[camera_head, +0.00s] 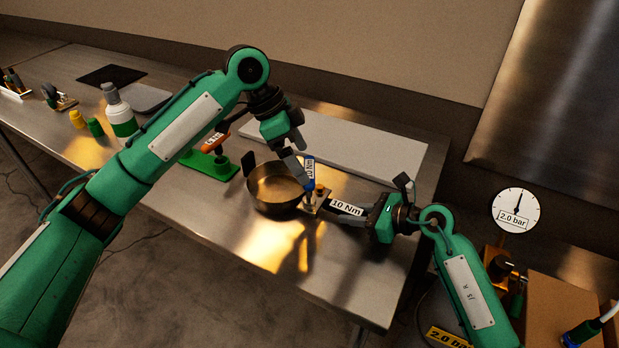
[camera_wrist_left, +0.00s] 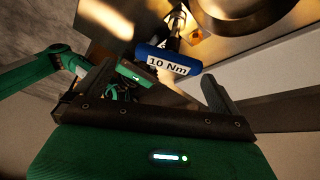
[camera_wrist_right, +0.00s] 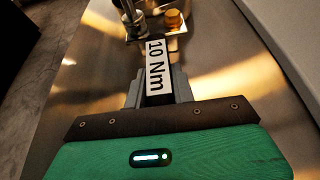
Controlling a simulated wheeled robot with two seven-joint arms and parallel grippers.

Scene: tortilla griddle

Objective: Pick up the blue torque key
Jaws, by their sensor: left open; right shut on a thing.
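The blue torque key (camera_head: 309,176), with a white 10 Nm label, stands at the small brass-coloured fixture (camera_head: 321,196) beside the pan. In the left wrist view its blue handle (camera_wrist_left: 185,66) lies beyond the jaws, with a dark shaft behind it. My left gripper (camera_head: 297,162) is open, close to the handle's left; contact cannot be told. My right gripper (camera_head: 370,214) is shut on a dark bar (camera_head: 347,208) that also carries a 10 Nm label. In the right wrist view the bar reaches toward the fixture plate (camera_wrist_right: 193,27).
A dark pan (camera_head: 272,203) stands left of the fixture. A green stand (camera_head: 226,172) with an orange-handled key (camera_head: 213,143) is farther left. A pale board (camera_head: 355,142) lies behind. A bottle (camera_head: 119,115) stands at left. The bench front is clear.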

